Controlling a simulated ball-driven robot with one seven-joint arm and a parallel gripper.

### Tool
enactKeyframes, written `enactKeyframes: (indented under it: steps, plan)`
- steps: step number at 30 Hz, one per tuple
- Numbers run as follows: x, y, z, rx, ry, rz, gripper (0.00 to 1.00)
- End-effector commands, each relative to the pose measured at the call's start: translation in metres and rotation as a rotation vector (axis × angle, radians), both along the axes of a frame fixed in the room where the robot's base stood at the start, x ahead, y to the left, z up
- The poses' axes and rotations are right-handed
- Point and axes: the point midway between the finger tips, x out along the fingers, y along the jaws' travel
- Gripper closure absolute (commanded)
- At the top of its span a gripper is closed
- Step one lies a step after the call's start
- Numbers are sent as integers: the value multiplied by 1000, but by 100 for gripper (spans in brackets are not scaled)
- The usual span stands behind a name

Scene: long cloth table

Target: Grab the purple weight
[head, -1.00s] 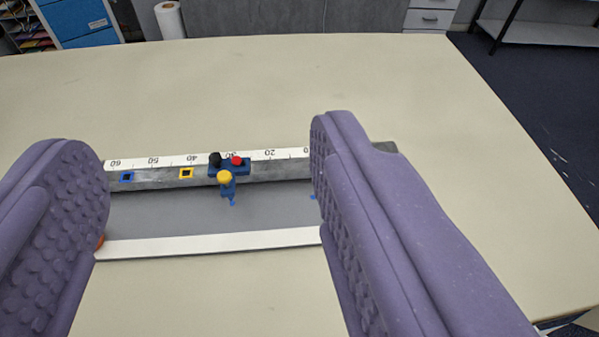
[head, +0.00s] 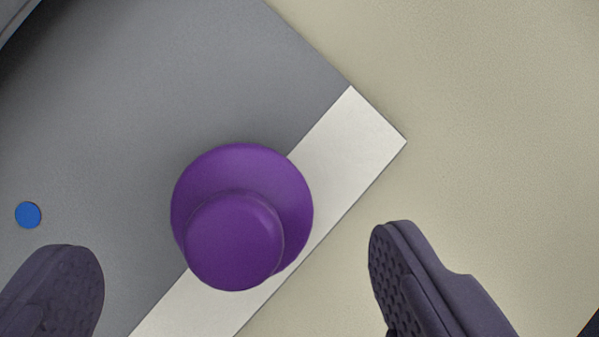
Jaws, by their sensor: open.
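The purple weight (head: 240,235) is a round piece with a wide base and a narrower knob on top. It stands at the edge of a grey board, partly over the board's white strip. My gripper (head: 238,280) is open, with one dark purple finger at the lower left and the other at the lower right. The weight lies between and slightly ahead of the two fingertips, and neither finger appears to touch it.
The grey board (head: 170,90) fills the upper left, with a white strip (head: 350,140) along its edge. A small blue dot (head: 28,214) lies on the board. The cream table (head: 480,120) is clear on the right.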

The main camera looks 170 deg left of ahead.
Motion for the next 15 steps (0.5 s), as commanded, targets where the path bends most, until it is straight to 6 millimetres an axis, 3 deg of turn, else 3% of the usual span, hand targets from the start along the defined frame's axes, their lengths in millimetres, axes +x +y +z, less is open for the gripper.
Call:
enactKeyframes:
  steps: [9, 15]
  plan:
    - [9, -15, -45, -1, -1, 1, 8]
    - [10, -16, -44, 0, -2, 3, 8]
